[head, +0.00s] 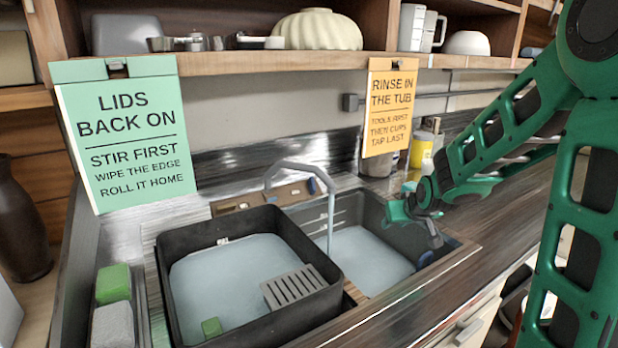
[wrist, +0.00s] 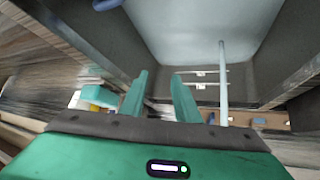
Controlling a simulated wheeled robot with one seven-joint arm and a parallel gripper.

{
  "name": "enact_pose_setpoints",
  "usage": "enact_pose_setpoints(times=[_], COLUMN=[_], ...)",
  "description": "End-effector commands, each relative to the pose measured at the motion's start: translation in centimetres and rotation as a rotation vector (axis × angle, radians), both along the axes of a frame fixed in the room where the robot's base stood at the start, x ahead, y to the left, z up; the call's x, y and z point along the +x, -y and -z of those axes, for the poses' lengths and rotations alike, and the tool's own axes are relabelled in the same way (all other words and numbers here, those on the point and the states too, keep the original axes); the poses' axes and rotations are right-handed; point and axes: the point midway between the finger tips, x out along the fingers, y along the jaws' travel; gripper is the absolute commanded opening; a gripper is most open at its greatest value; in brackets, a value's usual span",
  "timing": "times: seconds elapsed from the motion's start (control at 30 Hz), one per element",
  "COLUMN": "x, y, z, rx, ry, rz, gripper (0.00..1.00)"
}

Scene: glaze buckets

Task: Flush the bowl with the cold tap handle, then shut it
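The grey tap (head: 290,166) arches over the right sink bowl (head: 355,207). A pale vertical line drops from its spout; I cannot tell whether it is pipe or running water. The bowl holds pale liquid (head: 362,255). My gripper (head: 416,212) is over the right side of the bowl, apart from the tap and handle. In the wrist view its green fingers (wrist: 160,78) are apart with nothing between them.
A dark tub (head: 165,250) with pale liquid, a grey slotted rack (head: 294,287) and a green block (head: 211,327) sits left of the bowl. An orange sign (head: 390,108) hangs from the shelf above. A yellow container (head: 421,148) stands behind my gripper. The right counter is clear.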

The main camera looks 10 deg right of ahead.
Motion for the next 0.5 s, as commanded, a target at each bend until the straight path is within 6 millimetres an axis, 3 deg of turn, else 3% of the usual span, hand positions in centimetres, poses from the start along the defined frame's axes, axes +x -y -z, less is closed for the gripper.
enact_pose_setpoints(times=[0.03,0.2,0.33,0.5], x=[2.7,10.5,15.0,18.6], y=[-1.2,-5.3,-8.7,-12.9], z=[0.7,1.1,1.6,2.4], rx=[-0.008,-0.024,-0.020,-0.003], ry=[0.054,0.286,0.464,0.692], rz=[-0.035,-0.128,-0.178,-0.209], gripper=[0.29,0.29,0.29,0.29])
